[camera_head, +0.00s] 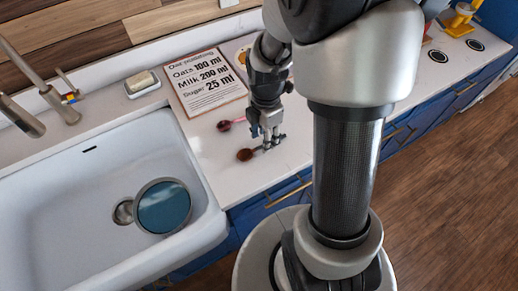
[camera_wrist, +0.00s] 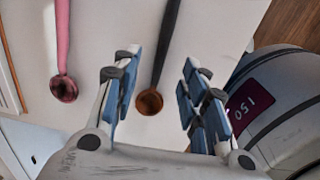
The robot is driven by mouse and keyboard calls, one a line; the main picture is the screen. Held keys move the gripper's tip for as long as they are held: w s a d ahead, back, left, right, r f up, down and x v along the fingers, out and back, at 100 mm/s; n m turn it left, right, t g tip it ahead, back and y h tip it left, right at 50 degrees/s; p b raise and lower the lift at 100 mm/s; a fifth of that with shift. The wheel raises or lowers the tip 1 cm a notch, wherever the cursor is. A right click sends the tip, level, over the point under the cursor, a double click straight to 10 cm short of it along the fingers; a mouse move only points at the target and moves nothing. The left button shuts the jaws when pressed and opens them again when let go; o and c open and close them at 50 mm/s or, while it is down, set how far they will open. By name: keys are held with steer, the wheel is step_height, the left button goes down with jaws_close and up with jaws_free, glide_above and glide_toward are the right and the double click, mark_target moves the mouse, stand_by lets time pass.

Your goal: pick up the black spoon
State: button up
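The black spoon (camera_wrist: 164,62) has a dark handle and a brown bowl, and it lies on the white counter. In the wrist view its handle runs up the picture between the two fingers of my gripper (camera_wrist: 160,68), with the bowl nearer the palm. The fingers are apart, with a visible gap on both sides of the spoon. In the head view the spoon's bowl (camera_head: 245,155) shows just left of my gripper (camera_head: 269,139), which points down close over the counter. The handle is mostly hidden there behind my gripper.
A pink spoon (camera_wrist: 64,86) lies to the left of the black one. A recipe board (camera_head: 207,82) stands behind the spoons. The sink (camera_head: 60,200) with a round blue-bottomed pan (camera_head: 163,207) is at left, near a sponge on a dish (camera_head: 140,82).

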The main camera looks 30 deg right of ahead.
step_height(320, 180, down, 3)
steer(key=shift+w+f+b, duration=0.1)
steer(key=shift+b, duration=0.35)
jaws_close()
